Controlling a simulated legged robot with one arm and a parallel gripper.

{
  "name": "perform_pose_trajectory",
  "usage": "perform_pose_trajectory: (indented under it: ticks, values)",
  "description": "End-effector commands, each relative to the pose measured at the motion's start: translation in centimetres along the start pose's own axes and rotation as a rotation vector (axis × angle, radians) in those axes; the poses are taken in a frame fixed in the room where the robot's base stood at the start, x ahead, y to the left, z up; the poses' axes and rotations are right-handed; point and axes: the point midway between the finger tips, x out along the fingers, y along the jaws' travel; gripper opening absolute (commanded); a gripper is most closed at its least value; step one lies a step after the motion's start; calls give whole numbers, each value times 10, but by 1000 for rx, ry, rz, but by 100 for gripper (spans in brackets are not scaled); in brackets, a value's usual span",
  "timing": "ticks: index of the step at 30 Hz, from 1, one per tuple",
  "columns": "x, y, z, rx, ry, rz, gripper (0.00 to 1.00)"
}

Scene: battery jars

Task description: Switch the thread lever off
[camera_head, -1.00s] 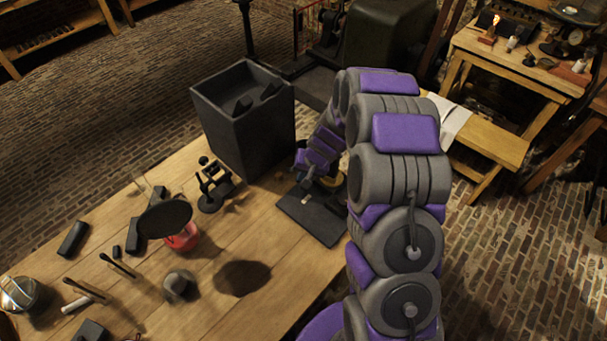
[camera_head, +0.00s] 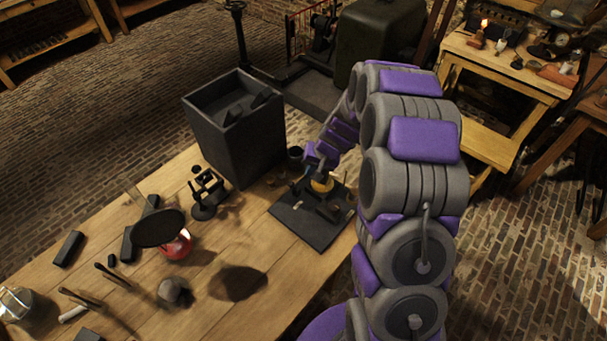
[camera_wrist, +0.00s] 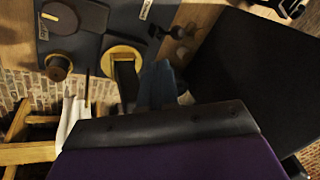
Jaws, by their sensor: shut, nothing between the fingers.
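A dark flat board (camera_head: 308,228) lies on the wooden table near its right edge and carries a brass-coloured ring (camera_head: 321,185) and small dark fittings. In the wrist view the board (camera_wrist: 95,45) shows a brass ring (camera_wrist: 122,50), a round dark knob (camera_wrist: 58,67) on a brass base, and a dark plate with a brass-edged disc (camera_wrist: 60,18). I cannot tell which fitting is the thread lever. My gripper (camera_head: 318,172) is shut and empty, low over the board by the brass ring. In the wrist view its fingers (camera_wrist: 143,82) overlap the ring's edge; contact is unclear.
A tall dark open box (camera_head: 240,130) stands behind the board. A small black stand (camera_head: 206,190), a red-based object with a dark disc (camera_head: 160,228) and dark blocks (camera_head: 68,248) occupy the table to the left. Bare wood lies between them and the board.

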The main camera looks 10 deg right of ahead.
Motion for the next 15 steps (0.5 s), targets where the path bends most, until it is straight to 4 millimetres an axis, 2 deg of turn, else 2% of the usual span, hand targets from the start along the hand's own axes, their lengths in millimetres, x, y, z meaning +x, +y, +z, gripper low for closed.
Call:
perform_pose_trajectory:
  ticks: [1, 6, 10, 15]
  values:
    - [-12, -1, -1, -3, 1, 2, 0]
    - [-43, -4, -3, -4, 5, 6, 0]
    - [-57, -3, -2, -4, 0, 7, 0]
    - [-65, 1, -6, 1, -4, -8, 0]
